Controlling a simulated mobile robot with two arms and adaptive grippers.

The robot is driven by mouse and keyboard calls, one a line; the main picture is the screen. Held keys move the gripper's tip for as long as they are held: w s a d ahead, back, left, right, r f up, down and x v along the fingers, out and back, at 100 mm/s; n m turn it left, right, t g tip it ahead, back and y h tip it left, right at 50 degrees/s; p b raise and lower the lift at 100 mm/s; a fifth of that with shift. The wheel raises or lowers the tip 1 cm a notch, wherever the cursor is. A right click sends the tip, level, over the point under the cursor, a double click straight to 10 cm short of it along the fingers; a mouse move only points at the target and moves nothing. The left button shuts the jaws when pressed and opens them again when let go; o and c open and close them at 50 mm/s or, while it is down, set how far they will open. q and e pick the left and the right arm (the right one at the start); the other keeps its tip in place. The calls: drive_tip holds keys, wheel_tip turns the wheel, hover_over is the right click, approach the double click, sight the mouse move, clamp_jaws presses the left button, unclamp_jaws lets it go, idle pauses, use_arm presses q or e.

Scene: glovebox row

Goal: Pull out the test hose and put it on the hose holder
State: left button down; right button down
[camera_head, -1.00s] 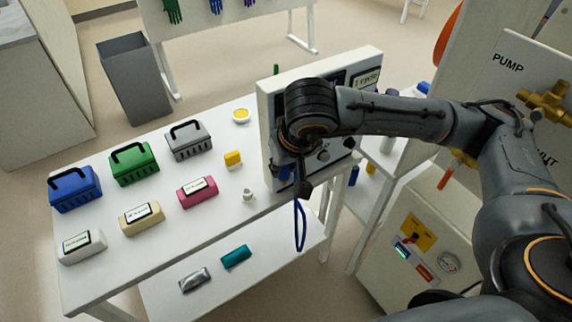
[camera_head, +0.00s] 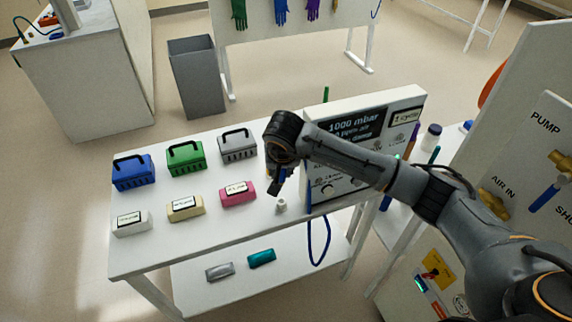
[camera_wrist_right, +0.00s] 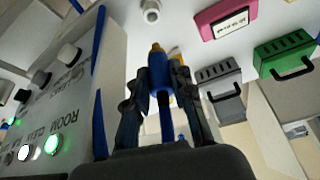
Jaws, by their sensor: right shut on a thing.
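My right gripper (camera_head: 276,187) is above the white table, left of the control panel. In the right wrist view it is shut on the blue test hose end (camera_wrist_right: 158,72), which has a brass tip pointing away from my wrist. The blue hose (camera_head: 318,245) hangs in a loop below the table's front edge near the panel. A small white fitting (camera_head: 281,206) stands on the table just below the gripper in the head view, and it also shows in the wrist view (camera_wrist_right: 151,10). I cannot tell whether it is the hose holder. My left gripper is not in view.
The control panel (camera_head: 348,128) stands at the table's right end. Blue (camera_head: 133,174), green (camera_head: 186,159) and grey (camera_head: 238,147) crates stand at the back left. White, beige and pink (camera_head: 238,193) labelled blocks lie in front of them. Silver and teal pieces lie on the lower shelf.

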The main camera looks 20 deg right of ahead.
sight(281, 182)
drive_tip(key=shift+w+f, duration=0.15)
drive_tip(key=shift+f, duration=0.1)
drive_tip(key=shift+f+b, duration=0.15)
drive_tip(key=shift+b, duration=0.35)
wheel_tip(281, 182, down, 6)
drive_tip(key=b, duration=0.5)
drive_tip(key=shift+r, duration=0.25)
drive_tip(key=shift+b, duration=0.9)
idle(1.4)
drive_tip(key=shift+f+b, duration=1.65)
drive_tip(key=shift+b, duration=0.15)
drive_tip(key=c, duration=1.1)
unclamp_jaws()
drive_tip(key=shift+o, duration=0.2)
